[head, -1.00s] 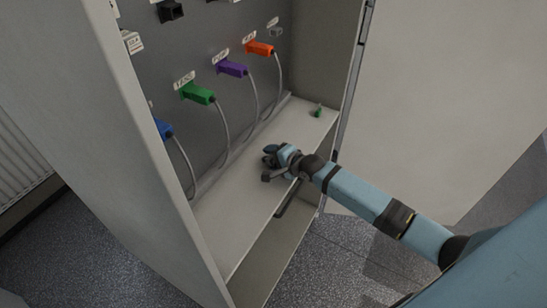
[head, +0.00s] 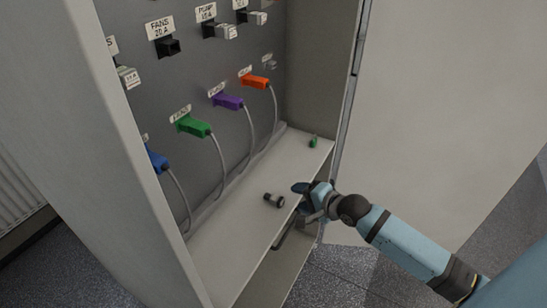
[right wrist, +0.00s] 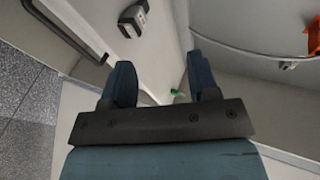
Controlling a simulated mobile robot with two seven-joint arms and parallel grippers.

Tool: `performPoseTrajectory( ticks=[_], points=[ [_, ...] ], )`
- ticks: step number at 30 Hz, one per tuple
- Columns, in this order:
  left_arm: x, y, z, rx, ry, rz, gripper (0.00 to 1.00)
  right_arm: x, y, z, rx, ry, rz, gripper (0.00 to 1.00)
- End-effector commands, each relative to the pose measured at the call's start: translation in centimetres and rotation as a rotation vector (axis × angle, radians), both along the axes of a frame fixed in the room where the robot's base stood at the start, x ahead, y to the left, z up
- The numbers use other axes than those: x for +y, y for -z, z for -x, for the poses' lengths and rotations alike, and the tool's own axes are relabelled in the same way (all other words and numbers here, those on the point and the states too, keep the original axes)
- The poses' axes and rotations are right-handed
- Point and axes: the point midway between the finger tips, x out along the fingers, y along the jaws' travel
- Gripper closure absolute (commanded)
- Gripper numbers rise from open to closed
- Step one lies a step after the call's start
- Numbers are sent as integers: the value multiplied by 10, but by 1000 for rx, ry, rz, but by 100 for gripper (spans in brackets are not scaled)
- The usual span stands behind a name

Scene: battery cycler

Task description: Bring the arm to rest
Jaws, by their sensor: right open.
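My right gripper (head: 303,188) is at the front edge of the cabinet shelf (head: 225,235), its arm coming in from the right. In the right wrist view its two blue fingers (right wrist: 162,82) stand apart with nothing between them. My left gripper is not in view.
Blue (head: 156,160), green (head: 193,125), purple (head: 227,101) and orange (head: 255,81) plugs with grey cables sit in the cabinet's back panel. A small green piece (head: 313,142) lies at the shelf's far end. The open door (head: 440,110) stands to the right.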

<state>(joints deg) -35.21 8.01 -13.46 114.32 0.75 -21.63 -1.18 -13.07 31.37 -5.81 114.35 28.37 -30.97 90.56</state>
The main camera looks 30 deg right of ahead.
Motion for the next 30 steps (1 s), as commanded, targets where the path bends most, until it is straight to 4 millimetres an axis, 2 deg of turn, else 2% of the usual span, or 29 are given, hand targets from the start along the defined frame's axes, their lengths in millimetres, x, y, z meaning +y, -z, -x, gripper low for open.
performPoseTrajectory(
  ticks=[7,11,14,21,27,30],
  points=[
    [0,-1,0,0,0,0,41,2,2,3,-2,-10,18,45],
    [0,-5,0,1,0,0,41,16,18,19,-22,-67,130,45],
    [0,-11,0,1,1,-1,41,35,37,42,-51,-153,296,45],
    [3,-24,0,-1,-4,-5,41,90,76,109,-146,-412,763,45],
    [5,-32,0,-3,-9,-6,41,131,93,158,-226,-618,1105,45],
    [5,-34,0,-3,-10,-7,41,144,97,173,-254,-690,1220,45]
  ],
)
